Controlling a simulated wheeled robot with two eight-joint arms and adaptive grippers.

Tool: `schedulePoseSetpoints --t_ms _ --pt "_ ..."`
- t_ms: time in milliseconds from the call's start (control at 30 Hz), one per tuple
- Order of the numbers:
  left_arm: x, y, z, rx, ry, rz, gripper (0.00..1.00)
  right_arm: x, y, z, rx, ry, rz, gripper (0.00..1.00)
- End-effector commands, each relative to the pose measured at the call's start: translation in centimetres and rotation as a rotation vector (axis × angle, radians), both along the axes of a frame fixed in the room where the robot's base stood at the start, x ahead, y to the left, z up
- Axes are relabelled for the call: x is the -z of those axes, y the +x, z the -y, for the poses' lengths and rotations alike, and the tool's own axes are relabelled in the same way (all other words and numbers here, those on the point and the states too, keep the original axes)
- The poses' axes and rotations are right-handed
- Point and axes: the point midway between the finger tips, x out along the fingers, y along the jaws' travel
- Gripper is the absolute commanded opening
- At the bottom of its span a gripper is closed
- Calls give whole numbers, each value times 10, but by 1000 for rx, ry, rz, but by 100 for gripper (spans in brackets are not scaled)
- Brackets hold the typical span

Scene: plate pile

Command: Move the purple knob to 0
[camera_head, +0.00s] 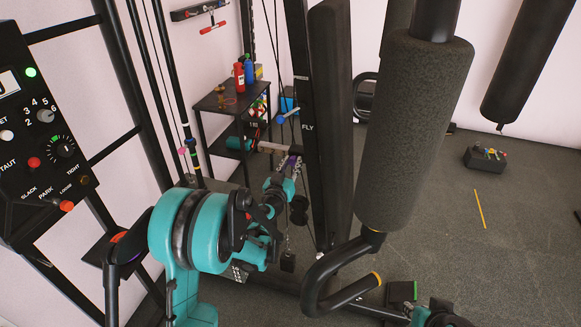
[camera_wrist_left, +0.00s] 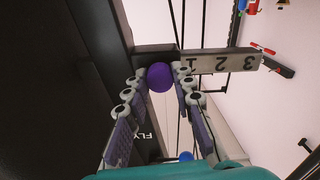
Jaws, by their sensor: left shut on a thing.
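The purple knob (camera_wrist_left: 161,77) sits between the fingers of my left gripper (camera_wrist_left: 160,88), which is shut on it. It is at the near end of a pale scale bar (camera_wrist_left: 222,62) whose upside-down 1, 2 and 3 show, with the 1 nearest the knob. No 0 can be read. In the head view my left gripper (camera_head: 287,176) reaches the black post just below the pale bar (camera_head: 280,148), and only a small purple patch shows there. My right gripper does not show clearly; only a teal and black arm part is at the bottom edge.
The black upright marked FLY (camera_head: 308,127) and a padded roller (camera_head: 410,130) stand right of my left gripper. A blue knob (camera_head: 280,120) is just above. A control panel (camera_head: 40,130) is at the far left. A small shelf (camera_head: 215,103) stands behind.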

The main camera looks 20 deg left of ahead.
Motion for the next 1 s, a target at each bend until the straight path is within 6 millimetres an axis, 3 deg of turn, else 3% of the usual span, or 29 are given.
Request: schedulePoseSetpoints --t_ms 67,100,167,567,1000 --pt "-1 2 -1 -2 -1 0 0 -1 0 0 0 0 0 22" --pt "-1 2 -1 -2 -1 0 32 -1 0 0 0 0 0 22" --pt "-1 1 -1 -2 -1 0 46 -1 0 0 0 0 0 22" --pt "-1 -7 -1 -1 -1 0 46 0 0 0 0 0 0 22" --pt "-1 -94 -4 -2 -1 0 46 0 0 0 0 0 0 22"
